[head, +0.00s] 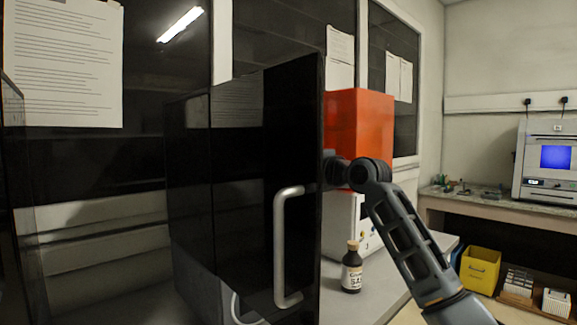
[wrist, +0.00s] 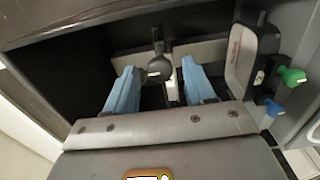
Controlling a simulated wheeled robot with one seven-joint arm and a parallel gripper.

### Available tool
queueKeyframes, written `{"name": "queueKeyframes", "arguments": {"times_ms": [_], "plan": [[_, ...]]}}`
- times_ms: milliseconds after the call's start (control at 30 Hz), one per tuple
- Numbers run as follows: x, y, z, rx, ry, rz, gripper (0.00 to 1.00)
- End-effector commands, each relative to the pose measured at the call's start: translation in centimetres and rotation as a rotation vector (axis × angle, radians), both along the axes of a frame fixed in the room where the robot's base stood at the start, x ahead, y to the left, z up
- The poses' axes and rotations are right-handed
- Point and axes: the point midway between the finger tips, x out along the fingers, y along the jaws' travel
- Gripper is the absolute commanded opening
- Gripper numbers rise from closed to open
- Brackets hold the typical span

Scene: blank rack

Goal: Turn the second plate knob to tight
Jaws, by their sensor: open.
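In the wrist view my gripper (wrist: 159,66) has its two blue fingers apart, with nothing held between them. A dark round knob (wrist: 159,69) with a short upright stem shows between the fingertips, in front of a pale plate (wrist: 208,51). I cannot tell how far the knob lies beyond the fingertips, or whether it is the second plate knob. I cannot read its tight or loose setting. In the head view my gripper is hidden behind the black door panel.
The black door (head: 240,170) with a grey handle (head: 287,245) stands in front of my arm. A brown bottle (head: 351,268) stands on the bench beside it. In the wrist view, a green knob (wrist: 292,76) and a blue knob (wrist: 272,108) stick out at the right.

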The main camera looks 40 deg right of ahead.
Motion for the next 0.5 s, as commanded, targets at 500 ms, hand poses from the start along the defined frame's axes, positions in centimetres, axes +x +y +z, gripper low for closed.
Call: {"name": "queueKeyframes", "arguments": {"times_ms": [500], "plan": [[2.5, 0.1, 0.0, 0.001, -0.001, -0.001, 0.54]]}}
